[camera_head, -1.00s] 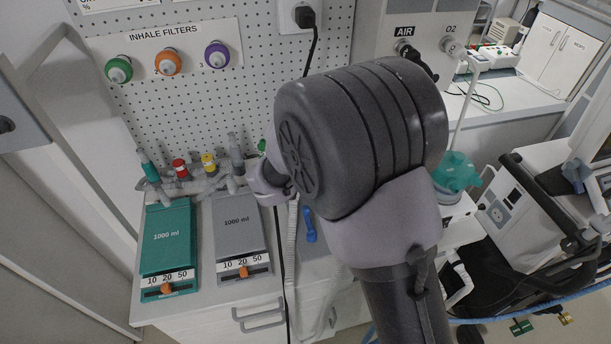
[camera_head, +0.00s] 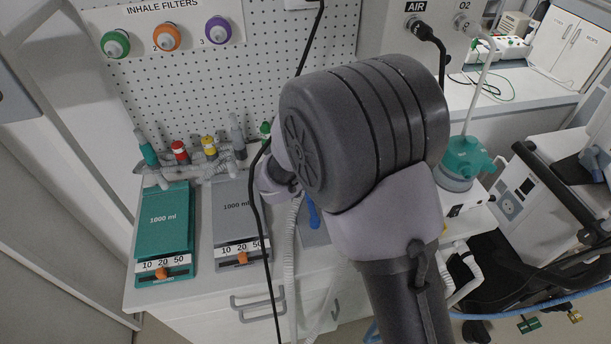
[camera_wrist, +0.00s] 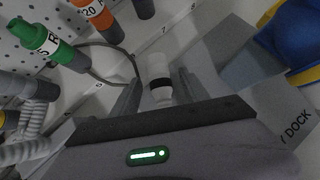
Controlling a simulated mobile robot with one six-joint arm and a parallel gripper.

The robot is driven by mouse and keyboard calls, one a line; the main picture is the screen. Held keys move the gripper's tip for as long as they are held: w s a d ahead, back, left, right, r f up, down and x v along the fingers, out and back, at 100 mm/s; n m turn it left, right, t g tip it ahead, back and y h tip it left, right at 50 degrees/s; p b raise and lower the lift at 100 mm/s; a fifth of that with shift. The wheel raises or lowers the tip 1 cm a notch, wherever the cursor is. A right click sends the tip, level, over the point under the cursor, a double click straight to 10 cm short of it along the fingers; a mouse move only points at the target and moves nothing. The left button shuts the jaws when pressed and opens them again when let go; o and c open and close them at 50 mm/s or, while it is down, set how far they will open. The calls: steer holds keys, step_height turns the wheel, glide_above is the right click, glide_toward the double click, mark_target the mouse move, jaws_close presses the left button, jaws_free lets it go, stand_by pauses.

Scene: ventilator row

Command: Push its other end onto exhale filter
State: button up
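My gripper (camera_wrist: 158,92) shows in the wrist view, its two grey fingers standing apart on either side of a white cylindrical piece (camera_wrist: 160,68) with a black band. I cannot tell whether the fingers touch this piece. In the head view my wrist hides the fingers. A pale corrugated hose (camera_head: 291,245) hangs down the bench front below my wrist. Grey corrugated hose (camera_wrist: 25,150) also shows at the left of the wrist view, beside a green-collared connector (camera_wrist: 45,42). No label naming an exhale filter is readable.
The inhale filters (camera_head: 166,37) are on the pegboard. A black cable crosses before the bench. A blue piece (camera_wrist: 290,40) lies near the dock (camera_wrist: 250,85).

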steer(key=w+r+p+v, duration=0.2)
steer(key=p+v, duration=0.5)
steer(key=v, duration=0.4)
steer(key=w+d+r+p+v, duration=0.1)
steer(key=w+p+v, duration=0.1)
steer(key=p+v, duration=0.5)
steer(key=v, duration=0.6)
steer(key=shift+w, duration=0.25)
steer(key=shift+d+r, duration=0.1)
steer(key=shift+r, duration=0.1)
